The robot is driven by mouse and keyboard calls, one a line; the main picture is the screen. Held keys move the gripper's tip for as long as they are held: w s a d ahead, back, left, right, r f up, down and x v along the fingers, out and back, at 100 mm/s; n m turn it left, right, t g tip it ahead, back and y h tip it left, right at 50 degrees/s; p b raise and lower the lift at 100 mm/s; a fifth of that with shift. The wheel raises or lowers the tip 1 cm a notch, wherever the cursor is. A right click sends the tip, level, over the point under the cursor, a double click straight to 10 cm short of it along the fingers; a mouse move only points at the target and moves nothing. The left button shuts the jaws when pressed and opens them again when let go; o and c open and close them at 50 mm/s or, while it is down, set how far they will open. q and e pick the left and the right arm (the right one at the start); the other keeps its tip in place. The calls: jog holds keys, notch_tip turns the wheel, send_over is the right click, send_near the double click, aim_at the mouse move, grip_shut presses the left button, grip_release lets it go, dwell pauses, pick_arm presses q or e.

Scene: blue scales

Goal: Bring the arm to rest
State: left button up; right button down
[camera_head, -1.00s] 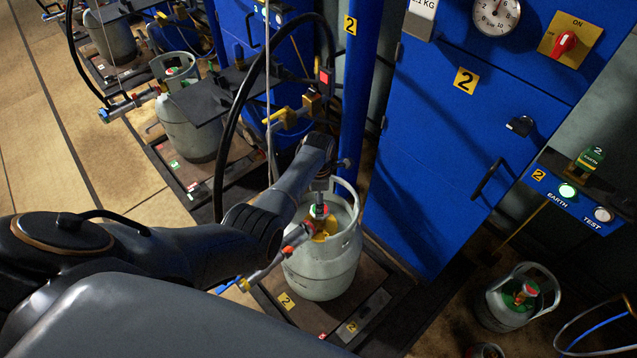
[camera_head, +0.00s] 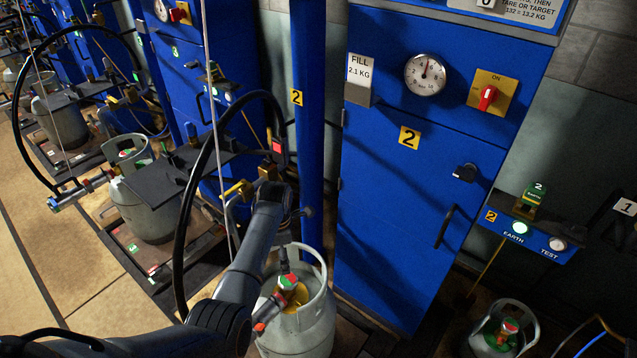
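My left arm comes in from the lower left, and its dark wrist slants up past a grey gas cylinder. The cylinder (camera_head: 316,332) stands upright at the lower middle, with a collar and a red-and-green fitting on top. The end of my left arm (camera_head: 271,197) is above and behind the cylinder, close to a yellow valve (camera_head: 237,190) and the blue post (camera_head: 309,150). The fingers are hidden behind the wrist, so I cannot tell whether they are open or touching anything. My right gripper is not in view.
A blue cabinet (camera_head: 400,250) with a gauge (camera_head: 425,75) and red switch (camera_head: 488,97) stands at the right. A black hose (camera_head: 190,210) loops beside my arm. Another cylinder (camera_head: 150,212) stands at left, one (camera_head: 492,341) at lower right.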

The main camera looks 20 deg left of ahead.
pick_arm(q)
jog(key=s+f+m+t+y, duration=0.1)
jog(key=s+m+t, duration=0.1)
jog(key=s+m, duration=1)
jog(key=s+d+r+m+t+h, duration=0.1)
jog(key=s+d+r+m, duration=0.35)
jog(key=s+m, duration=0.35)
jog(key=s+d+r+m+t, duration=0.1)
jog(key=s+d+r+m, duration=0.2)
jog(key=s+r+m, duration=0.5)
jog(key=s+f+n+g, duration=0.2)
jog(key=s+f, duration=0.1)
jog(key=f, duration=2.6)
jog(key=s+a+f+g, duration=0.1)
jog(key=s+a+f, duration=0.2)
jog(key=s+f, duration=1.3)
jog(key=shift+s+f+m, duration=0.3)
jog(key=shift+s+f, duration=0.1)
jog(key=shift+s, duration=0.1)
